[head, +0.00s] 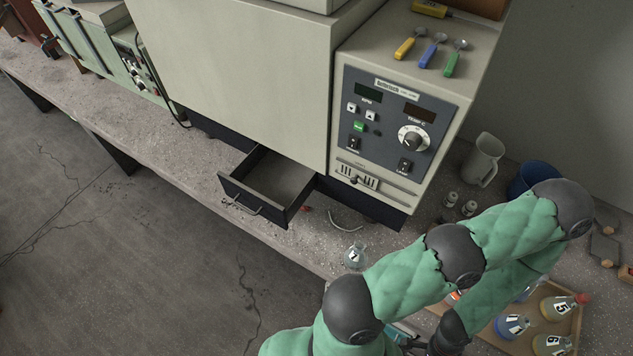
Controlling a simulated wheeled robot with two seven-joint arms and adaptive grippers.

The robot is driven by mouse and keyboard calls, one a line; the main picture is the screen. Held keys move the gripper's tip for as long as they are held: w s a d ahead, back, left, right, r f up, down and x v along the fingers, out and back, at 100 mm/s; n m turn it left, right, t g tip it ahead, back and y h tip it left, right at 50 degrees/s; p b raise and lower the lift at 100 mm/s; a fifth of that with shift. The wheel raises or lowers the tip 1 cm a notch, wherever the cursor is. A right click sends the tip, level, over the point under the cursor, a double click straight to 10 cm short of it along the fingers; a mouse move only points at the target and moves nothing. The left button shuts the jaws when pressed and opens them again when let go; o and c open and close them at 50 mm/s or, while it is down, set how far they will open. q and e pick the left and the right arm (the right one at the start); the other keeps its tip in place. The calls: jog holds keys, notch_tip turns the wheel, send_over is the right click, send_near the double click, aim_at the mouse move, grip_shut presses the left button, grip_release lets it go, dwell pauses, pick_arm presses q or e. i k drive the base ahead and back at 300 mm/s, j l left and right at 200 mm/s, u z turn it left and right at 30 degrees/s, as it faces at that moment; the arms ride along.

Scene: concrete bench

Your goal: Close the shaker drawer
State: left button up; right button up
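The shaker drawer (258,201) is dark and box-shaped, with a thin metal handle on its front. It stands pulled out below the large beige shaker (240,75), and its inside looks empty. My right arm bends across the lower right, well apart from the drawer. My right gripper (418,346) is only partly in view at the bottom edge, and its fingers are too cut off to read. My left gripper is not in view.
A wooden tray (572,322) of labelled flasks lies at the lower right. A beaker (483,160) and a blue container (530,178) stand behind my arm. Floor space before the drawer is clear.

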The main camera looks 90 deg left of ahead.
aim_at(274, 186)
jog(key=u, duration=0.45)
jog(key=k+u, duration=0.1)
jog(key=u, duration=0.75)
jog(key=k+u, duration=0.1)
jog(key=u, duration=1.25)
jog(key=j+u, duration=0.1)
jog(key=u, duration=0.3)
jog(key=k+j+u, duration=0.1)
jog(key=u, duration=0.35)
